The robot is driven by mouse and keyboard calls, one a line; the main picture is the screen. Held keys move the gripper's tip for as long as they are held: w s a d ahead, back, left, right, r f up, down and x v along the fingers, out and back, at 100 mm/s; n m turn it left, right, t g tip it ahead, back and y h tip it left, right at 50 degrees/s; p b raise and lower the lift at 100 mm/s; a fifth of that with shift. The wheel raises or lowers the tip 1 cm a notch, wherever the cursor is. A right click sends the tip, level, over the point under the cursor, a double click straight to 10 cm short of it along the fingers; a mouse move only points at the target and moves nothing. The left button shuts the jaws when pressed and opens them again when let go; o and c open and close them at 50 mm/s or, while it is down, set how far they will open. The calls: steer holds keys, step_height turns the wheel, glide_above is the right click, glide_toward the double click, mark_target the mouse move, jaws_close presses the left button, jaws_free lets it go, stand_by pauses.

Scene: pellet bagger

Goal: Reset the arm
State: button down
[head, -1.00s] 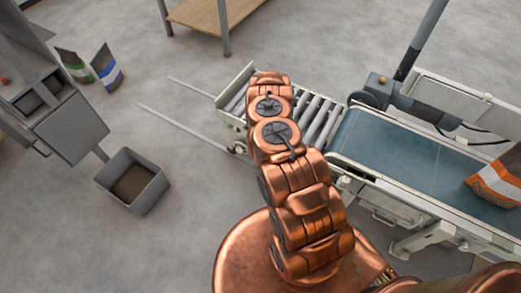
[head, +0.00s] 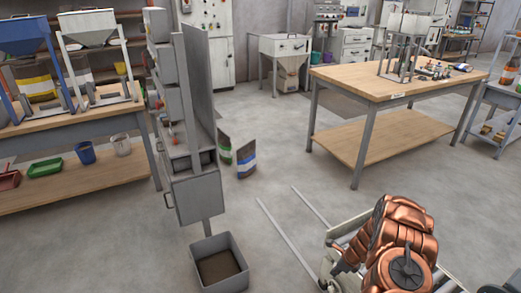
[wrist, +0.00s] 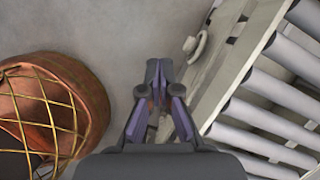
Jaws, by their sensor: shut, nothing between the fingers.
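My gripper (wrist: 158,72) shows in the wrist view with its fingertips together and nothing between them. It points down beside the roller conveyor (wrist: 262,105), over the grey floor. In the head view my copper arm is folded at the lower right, in front of the conveyor frame (head: 447,283). The gripper itself cannot be made out there.
A grey bin (head: 219,265) stands on the floor below a grey machine (head: 193,150). Two bags stand behind it, one with a blue band (head: 246,163). A wooden table (head: 400,85) is at the back right. Thin rails (head: 275,235) run toward the conveyor.

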steer(key=a+r+n+y+p, duration=0.1)
steer(key=a+r+n, duration=0.2)
steer(key=a+r, duration=0.35)
steer(key=a+r+n+y, duration=0.1)
steer(key=a+r+n, duration=0.2)
steer(key=r, duration=0.7)
steer(key=s+a+r+n+g+p, duration=0.1)
steer(key=s+a+r+n, duration=0.3)
steer(key=r, duration=0.5)
steer(key=s+a+r+n+g, duration=0.1)
steer(key=s+a+r+n, duration=0.25)
steer(key=s+r, duration=0.4)
steer(key=s+r+n+g+h+p, duration=0.1)
steer(key=s+r+n+h, duration=0.1)
steer(key=s+r+n, duration=0.8)
steer(key=s+d+r+n+h, duration=0.1)
steer(key=s+d+r, duration=0.1)
steer(key=s, duration=0.8)
steer(key=s+d+r+n+h+p, duration=0.1)
steer(key=s+r, duration=0.4)
steer(key=s, duration=0.6)
steer(key=shift+s+d+r+g+h+p, duration=0.25)
steer(key=shift+d+g+h, duration=0.2)
steer(key=shift+d, duration=0.5)
